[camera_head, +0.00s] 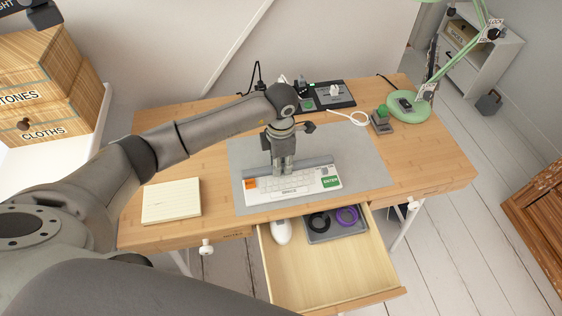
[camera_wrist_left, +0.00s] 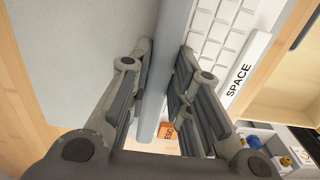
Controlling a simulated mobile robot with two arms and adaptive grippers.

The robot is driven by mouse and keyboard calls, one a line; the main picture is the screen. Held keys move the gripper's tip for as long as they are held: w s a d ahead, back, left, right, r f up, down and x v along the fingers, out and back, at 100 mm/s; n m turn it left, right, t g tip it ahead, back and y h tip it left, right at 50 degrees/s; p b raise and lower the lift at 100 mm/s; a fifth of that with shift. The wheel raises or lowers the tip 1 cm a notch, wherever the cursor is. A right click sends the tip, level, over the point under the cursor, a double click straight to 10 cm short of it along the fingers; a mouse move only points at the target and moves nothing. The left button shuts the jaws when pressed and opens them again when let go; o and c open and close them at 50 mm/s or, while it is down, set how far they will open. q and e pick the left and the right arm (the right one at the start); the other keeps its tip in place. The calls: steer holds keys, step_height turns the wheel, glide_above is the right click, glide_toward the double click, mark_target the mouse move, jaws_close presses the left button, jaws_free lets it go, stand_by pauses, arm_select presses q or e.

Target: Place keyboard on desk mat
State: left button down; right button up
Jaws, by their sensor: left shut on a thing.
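The white keyboard (camera_head: 290,187), with an orange ESC key and a green ENTER key, lies flat over the front part of the grey desk mat (camera_head: 358,160). A grey bar (camera_head: 318,162) runs along its back edge. My left gripper (camera_head: 284,171) points down at that back edge, shut on the keyboard by the bar. In the left wrist view the bar passes between the fingers (camera_wrist_left: 166,62), with the white keys (camera_wrist_left: 222,35) to the right and bare mat (camera_wrist_left: 80,55) to the left. I cannot tell whether the keyboard touches the mat. My right gripper is not in view.
An open drawer (camera_head: 325,276) below the front edge holds a white mouse (camera_head: 281,231) and a grey tray with tape rolls (camera_head: 347,216). A notepad (camera_head: 171,201) lies left of the mat. A green lamp base (camera_head: 408,108) and a black organiser (camera_head: 337,97) stand at the back.

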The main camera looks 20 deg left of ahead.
arm_select(q)
steer(key=shift+f, duration=0.1)
steer(key=c, duration=1.3)
jaws_free()
steer(key=shift+r, duration=0.2)
steer(key=shift+r+b, duration=0.8)
steer(key=shift+r, duration=5.2)
